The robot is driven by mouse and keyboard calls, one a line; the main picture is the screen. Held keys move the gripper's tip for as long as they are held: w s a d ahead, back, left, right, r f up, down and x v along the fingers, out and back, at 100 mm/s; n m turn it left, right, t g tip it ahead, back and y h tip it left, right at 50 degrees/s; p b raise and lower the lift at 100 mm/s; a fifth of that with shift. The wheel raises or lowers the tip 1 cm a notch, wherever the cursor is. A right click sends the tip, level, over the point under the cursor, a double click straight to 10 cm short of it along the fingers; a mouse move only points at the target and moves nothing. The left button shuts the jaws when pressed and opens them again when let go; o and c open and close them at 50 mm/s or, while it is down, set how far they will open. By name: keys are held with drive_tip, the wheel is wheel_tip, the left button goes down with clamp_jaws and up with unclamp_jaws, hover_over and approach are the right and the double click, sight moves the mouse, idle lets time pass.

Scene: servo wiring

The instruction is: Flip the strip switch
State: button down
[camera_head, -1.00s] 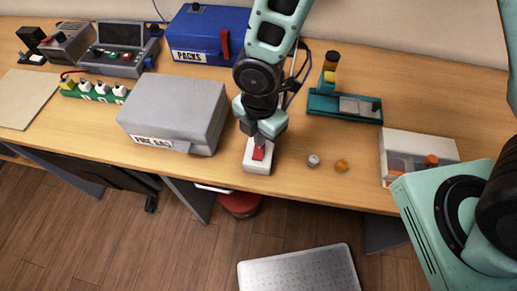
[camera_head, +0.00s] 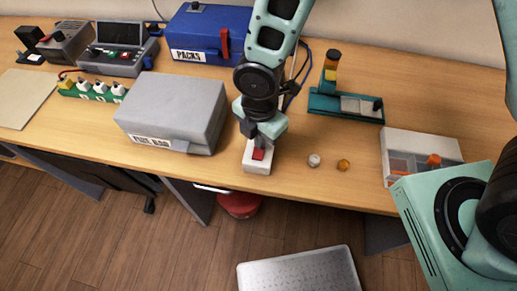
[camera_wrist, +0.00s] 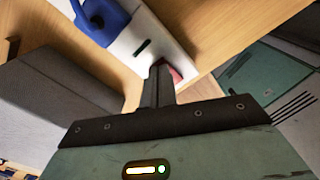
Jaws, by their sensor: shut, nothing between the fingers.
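The strip (camera_head: 257,168) is a white block near the front edge of the table, with a red rocker switch (camera_head: 258,154) on top. In the wrist view the white strip (camera_wrist: 152,38) runs up and left, with a dark slot and a blue plug at its far end. My gripper (camera_head: 260,140) is shut and empty, pointing down at the red switch. In the wrist view its fingertips (camera_wrist: 160,66) are at the red switch (camera_wrist: 176,74) and partly cover it. I cannot tell whether they touch it.
A grey box labelled FIRE BAG (camera_head: 172,113) stands close on the left. Two small round items, one silver (camera_head: 314,160) and one orange (camera_head: 343,165), lie to the right. A teal fixture (camera_head: 345,107) and a white tray (camera_head: 420,155) stand farther right.

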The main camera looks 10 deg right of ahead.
drive_tip(key=shift+f, duration=0.15)
drive_tip(key=shift+r+p, duration=3)
drive_tip(key=shift+r, duration=0.55)
